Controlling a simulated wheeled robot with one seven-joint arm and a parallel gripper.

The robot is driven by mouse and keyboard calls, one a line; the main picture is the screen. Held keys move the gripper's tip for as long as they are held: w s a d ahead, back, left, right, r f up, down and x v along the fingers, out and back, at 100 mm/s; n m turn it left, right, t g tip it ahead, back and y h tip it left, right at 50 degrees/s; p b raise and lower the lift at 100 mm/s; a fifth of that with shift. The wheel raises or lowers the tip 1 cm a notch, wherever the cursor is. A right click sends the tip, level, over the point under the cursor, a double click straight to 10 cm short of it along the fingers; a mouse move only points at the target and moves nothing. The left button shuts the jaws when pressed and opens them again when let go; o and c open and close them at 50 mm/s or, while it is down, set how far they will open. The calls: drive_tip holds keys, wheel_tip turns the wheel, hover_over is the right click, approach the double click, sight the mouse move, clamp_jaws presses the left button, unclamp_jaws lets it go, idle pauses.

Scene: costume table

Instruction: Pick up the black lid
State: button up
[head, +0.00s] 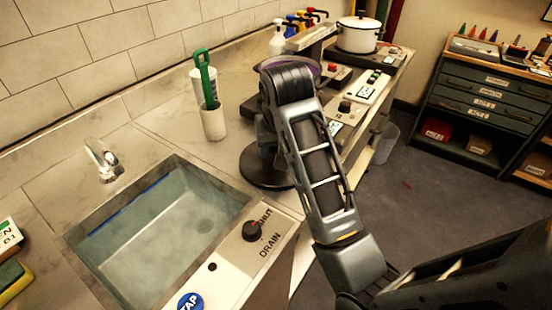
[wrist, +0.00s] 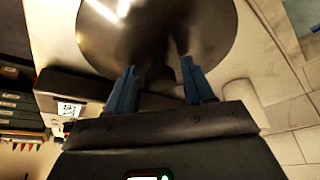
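The black lid (head: 262,178) is a round, dark, shiny disc on the counter to the right of the sink, partly hidden behind my arm in the head view. In the wrist view the lid (wrist: 205,25) fills the top middle, with a dark knob (wrist: 159,76) showing between my fingers. My gripper (wrist: 160,65) has its two blue fingers spread apart, one on each side of the knob, with gaps visible. Whether the fingers touch the lid's surface, I cannot tell. In the head view my arm hides most of the gripper.
The sink (head: 160,235) lies left of the lid, with a drain knob (head: 252,230) at its front. A white holder (head: 213,122) with a green-handled tool stands behind the lid. A white pot (head: 358,36) sits on the back burner. A control panel (head: 358,100) is to the right.

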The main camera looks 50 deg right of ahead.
clamp_jaws()
drive_tip(key=shift+r, duration=0.15)
idle(0.4)
